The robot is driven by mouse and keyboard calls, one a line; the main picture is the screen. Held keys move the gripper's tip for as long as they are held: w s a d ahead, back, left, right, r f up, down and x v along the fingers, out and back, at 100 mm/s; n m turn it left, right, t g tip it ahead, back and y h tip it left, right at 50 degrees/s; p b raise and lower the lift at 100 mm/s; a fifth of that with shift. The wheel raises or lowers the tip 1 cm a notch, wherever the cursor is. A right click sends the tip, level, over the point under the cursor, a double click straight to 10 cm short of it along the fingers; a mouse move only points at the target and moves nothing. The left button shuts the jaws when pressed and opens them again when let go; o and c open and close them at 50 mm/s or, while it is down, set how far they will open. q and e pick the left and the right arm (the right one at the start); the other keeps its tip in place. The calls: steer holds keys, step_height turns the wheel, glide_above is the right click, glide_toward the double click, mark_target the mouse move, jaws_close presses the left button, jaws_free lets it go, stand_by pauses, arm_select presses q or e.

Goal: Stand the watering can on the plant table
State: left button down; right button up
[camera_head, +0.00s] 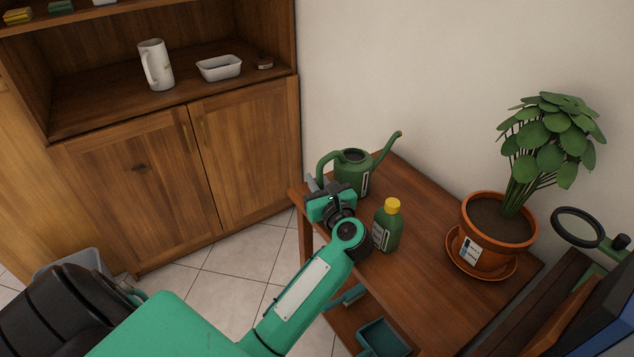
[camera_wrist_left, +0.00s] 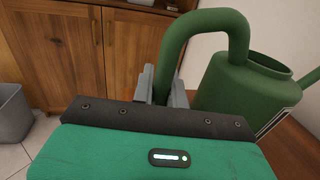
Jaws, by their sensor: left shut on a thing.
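The green watering can (camera_head: 356,168) is upright at the back left corner of the wooden plant table (camera_head: 435,291), its spout pointing to the right. Its base is partly hidden behind my arm, so I cannot tell whether it touches the tabletop. My left gripper (camera_head: 318,186) is at the can's left side, shut on its handle. In the left wrist view, the handle of the can (camera_wrist_left: 236,83) runs down between the fingers of my left gripper (camera_wrist_left: 163,88). My right gripper is not in view.
A green bottle with a yellow cap (camera_head: 388,229) stands close to my left wrist. A potted plant (camera_head: 497,226) on a saucer (camera_head: 463,262) stands farther right. A teal tray (camera_head: 384,340) is on the lower shelf. A cabinet (camera_head: 160,187) is behind left; a grey bin (camera_wrist_left: 11,118) is on the floor.

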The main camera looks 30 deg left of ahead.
arm_select(q)
steer(key=shift+f, duration=0.1)
steer(key=c, duration=1.4)
jaws_free()
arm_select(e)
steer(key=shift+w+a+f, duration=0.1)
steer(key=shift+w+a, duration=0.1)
arm_select(q)
steer(key=shift+d+r, duration=0.1)
steer(key=shift+r, duration=0.1)
steer(key=v, duration=1.1)
steer(key=shift+s+f, duration=0.1)
steer(key=shift+s+d, duration=0.2)
steer(key=shift+d, duration=0.15)
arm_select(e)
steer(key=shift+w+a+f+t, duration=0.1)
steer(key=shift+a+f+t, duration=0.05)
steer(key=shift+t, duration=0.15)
